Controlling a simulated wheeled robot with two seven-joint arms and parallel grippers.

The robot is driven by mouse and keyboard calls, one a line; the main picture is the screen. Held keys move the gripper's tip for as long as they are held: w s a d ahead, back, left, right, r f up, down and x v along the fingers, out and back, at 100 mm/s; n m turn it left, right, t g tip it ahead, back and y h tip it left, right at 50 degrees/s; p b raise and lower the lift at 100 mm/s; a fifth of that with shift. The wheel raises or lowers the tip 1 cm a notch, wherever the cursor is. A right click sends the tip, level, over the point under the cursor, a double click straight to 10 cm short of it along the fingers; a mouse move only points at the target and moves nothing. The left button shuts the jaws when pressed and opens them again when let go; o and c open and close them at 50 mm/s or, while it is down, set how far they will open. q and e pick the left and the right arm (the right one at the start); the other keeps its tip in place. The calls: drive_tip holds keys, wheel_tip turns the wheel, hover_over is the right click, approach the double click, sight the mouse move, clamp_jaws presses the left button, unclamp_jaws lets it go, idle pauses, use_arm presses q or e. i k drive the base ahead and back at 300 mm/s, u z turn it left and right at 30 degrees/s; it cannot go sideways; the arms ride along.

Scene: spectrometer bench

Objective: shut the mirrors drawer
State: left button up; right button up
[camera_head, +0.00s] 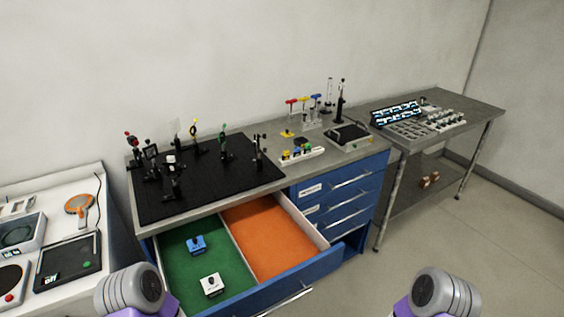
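A wide blue drawer (318,270) stands pulled out at the front of the bench; I cannot read a label on it, so I cannot confirm that it is the mirrors drawer. Its inside has a green section (230,272) at left and an orange section (268,240) at right. A blue mount and a white mount (211,284) stand in the green section. The orange section is empty. The drawer's bar handle (288,301) is at the bottom of the picture. Only grey and purple parts of my two arms show at the bottom edge; neither gripper is visible.
Shut blue drawers with bar handles (348,178) are stacked at right. The bench top holds a black optics board (215,180) with several mounts. A white instrument table (90,180) stands at left, a metal table (480,110) at right. Floor (480,230) is clear at right.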

sight(263, 250)
drive_tip(key=u, duration=0.45)
drive_tip(key=k, duration=1.05)
drive_tip(key=z, duration=0.35)
drive_tip(key=i, duration=0.45)
drive_tip(key=z, duration=0.2)
